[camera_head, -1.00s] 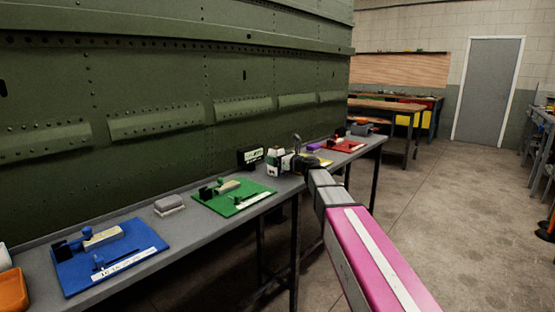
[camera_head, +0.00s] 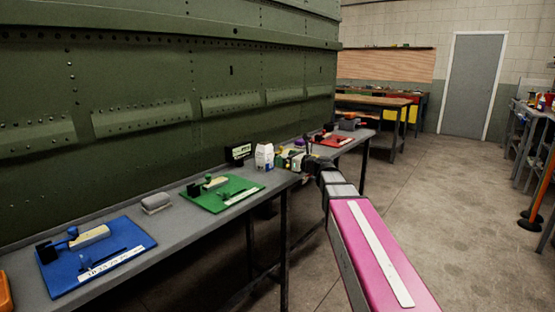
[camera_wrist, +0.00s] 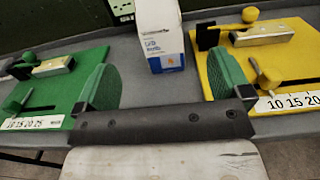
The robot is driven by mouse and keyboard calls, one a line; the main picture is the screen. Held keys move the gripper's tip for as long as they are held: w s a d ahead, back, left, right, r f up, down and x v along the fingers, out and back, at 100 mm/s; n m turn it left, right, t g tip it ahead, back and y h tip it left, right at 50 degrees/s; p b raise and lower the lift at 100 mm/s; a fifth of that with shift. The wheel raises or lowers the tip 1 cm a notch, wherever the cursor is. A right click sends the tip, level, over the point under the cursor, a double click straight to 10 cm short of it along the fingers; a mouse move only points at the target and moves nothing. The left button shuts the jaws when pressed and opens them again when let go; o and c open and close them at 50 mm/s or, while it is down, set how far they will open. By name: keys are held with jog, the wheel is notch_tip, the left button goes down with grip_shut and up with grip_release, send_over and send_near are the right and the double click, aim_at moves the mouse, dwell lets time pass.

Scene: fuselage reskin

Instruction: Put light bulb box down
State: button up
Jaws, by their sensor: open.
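The light bulb box (camera_head: 264,157), white with a blue lower part, stands upright on the grey bench. It also shows at the top middle of the wrist view (camera_wrist: 162,36), between the green board and the yellow board. My gripper (camera_wrist: 163,84) is open, its two green finger pads wide apart with nothing between them. The box stands beyond the fingertips, clear of both pads. In the head view my gripper (camera_head: 284,160) is just right of the box, partly hidden by my wrist.
The green board (camera_head: 222,193) and yellow board (camera_wrist: 222,94) carry clamps and rulers. A blue board (camera_head: 120,262), a grey block (camera_head: 156,203) and a red board (camera_head: 332,141) are along the bench (camera_head: 190,232). The green fuselage wall (camera_head: 150,75) rises behind. Open floor lies right.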

aim_at(270, 153)
jog(key=x, duration=1.1)
jog(key=shift+w+a, duration=0.2)
jog(key=c, duration=1.1)
jog(key=shift+o, duration=0.2)
jog(key=shift+r, duration=0.1)
